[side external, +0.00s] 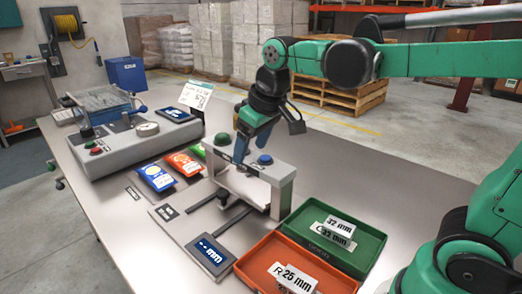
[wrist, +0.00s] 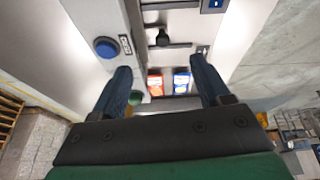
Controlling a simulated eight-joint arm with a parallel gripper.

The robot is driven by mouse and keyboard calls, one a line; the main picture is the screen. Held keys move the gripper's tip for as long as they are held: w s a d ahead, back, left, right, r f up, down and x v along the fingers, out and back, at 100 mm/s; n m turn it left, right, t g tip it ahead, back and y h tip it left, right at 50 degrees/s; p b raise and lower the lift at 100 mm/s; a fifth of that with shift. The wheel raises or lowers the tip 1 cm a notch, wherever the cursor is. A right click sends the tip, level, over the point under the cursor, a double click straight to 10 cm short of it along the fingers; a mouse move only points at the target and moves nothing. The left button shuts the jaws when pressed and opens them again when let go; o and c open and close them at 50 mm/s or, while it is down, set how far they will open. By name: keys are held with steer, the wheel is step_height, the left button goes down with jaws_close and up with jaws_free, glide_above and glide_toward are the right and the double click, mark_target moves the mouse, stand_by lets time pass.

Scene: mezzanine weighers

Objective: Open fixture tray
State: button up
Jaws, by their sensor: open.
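The grey bridge-shaped fixture (side external: 280,178) stands on a base plate on the table, with a green button and a blue button on top. Under its bridge are dark rails and a small dark knob (side external: 222,197), seemingly the tray's handle; the tray itself is mostly hidden. The wrist view shows a black knob (wrist: 163,38) on a pale surface ahead of the fingers. The blue button (wrist: 106,47) lies left of them. My gripper (side external: 240,155) is at the fixture's top. In the wrist view my gripper (wrist: 163,78) has its blue fingers wide apart, with nothing held between them.
A green tray (side external: 370,262) and an orange tray (side external: 243,268) with size cards stand right of the fixture. A display (side external: 210,253) lies in front. Blue (side external: 155,177), orange (side external: 183,163) and green packets lie left. A grey weighing machine (side external: 125,150) stands behind them.

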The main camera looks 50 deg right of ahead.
mark_target(222, 192)
steer(key=w+f+n+g, duration=0.2)
steer(key=w+g, duration=0.2)
steer(key=w, duration=0.5)
step_height(222, 192, down, 12)
steer(key=shift+a, duration=0.15)
jaws_close()
steer(key=shift+w+a, duration=0.1)
stand_by(1.4)
